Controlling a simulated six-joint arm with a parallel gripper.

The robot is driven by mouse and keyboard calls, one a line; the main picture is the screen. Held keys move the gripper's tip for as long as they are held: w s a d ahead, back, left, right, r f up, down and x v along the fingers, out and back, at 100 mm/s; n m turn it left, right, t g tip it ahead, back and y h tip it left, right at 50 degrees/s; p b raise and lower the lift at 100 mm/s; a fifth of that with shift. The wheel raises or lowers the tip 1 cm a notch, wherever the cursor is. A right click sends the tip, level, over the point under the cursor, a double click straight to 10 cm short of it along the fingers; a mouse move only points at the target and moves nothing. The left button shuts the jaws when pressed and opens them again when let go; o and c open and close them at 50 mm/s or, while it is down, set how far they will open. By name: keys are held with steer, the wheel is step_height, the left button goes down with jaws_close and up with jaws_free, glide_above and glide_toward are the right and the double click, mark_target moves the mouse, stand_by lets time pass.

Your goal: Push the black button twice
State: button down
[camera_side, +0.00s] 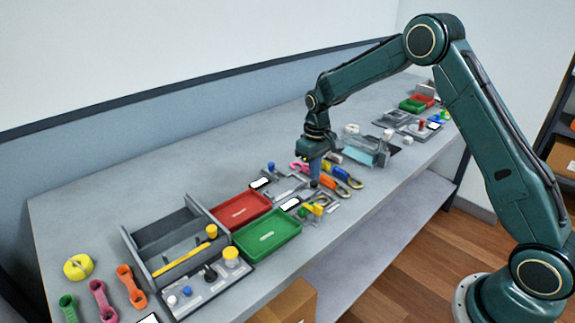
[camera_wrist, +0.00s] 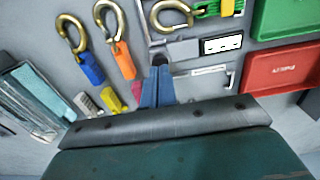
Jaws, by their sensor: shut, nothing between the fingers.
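My gripper (camera_side: 315,178) is shut and empty, pointing down over the bench among the tools. In the wrist view its blue fingers (camera_wrist: 157,84) are together, with their tips at a small round black button (camera_wrist: 160,59) on a grey plate. The button is partly covered by the fingertips, and I cannot tell whether they touch it or whether it is pressed in. In the side view a dark spot shows just below the fingertips.
A red tray (camera_side: 242,208) and a green tray (camera_side: 267,236) stand left of my gripper. Hooks with orange (camera_wrist: 123,62) and blue (camera_wrist: 90,69) straps lie close by. A panel with a yellow knob (camera_side: 231,254) is at the front left. The bench's back strip is clear.

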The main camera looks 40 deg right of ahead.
mark_target(314, 183)
steer(key=shift+f, duration=1.1)
steer(key=shift+r, duration=0.1)
stand_by(0.5)
steer(key=shift+r, duration=2.45)
step_height(314, 183, up, 4)
steer(key=shift+f, duration=0.15)
steer(key=shift+f, duration=0.1)
steer(key=shift+f, duration=3.2)
